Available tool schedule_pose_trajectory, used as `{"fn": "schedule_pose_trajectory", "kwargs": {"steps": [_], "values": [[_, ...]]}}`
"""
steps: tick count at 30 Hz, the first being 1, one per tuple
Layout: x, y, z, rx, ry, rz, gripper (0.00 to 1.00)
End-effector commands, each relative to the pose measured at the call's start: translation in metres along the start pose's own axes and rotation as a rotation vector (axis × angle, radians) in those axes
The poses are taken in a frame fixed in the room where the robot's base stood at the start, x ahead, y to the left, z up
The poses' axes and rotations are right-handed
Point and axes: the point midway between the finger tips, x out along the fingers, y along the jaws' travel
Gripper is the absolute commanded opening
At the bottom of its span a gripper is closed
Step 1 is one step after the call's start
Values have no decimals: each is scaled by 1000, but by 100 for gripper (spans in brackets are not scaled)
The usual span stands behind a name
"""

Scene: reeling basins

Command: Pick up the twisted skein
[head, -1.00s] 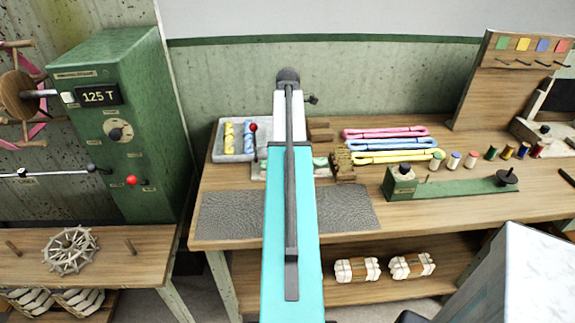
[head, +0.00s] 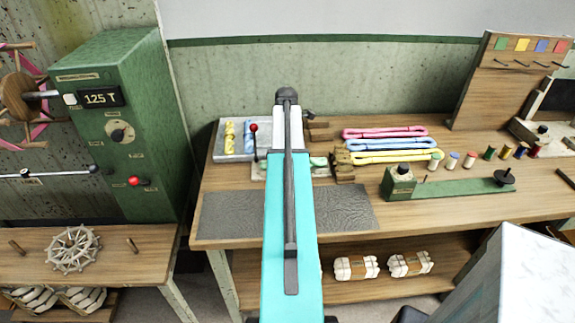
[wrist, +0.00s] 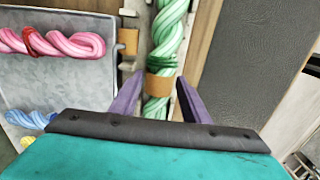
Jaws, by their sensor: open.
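A green twisted skein (wrist: 168,38) with a tan band (wrist: 160,85) around it lies in the wrist view, running away from me on a pale base. My gripper (wrist: 159,80) is open, with one purple finger on each side of the banded part. I cannot tell whether either finger touches it. In the head view my arm hides most of the green skein, and only a bit of green (head: 320,162) shows on the pale base (head: 259,172). My gripper is hidden there behind my arm.
A grey tray (head: 217,148) holds other twisted skeins, including yellow and blue ones; a pink one (wrist: 60,45) shows in the wrist view. A red-knobbed lever (head: 254,128) stands close left of my arm. Wooden blocks (head: 343,170) stand at right. A dark mat (head: 232,214) lies in front.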

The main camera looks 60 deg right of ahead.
Motion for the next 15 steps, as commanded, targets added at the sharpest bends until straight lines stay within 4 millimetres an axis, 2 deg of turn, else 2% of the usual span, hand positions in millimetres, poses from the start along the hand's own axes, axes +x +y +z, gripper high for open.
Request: {"fn": "schedule_pose_trajectory", "kwargs": {"steps": [8,15], "values": [[0,0,0,0,0,0,42],[0,0,0,0,0,0,6]]}}
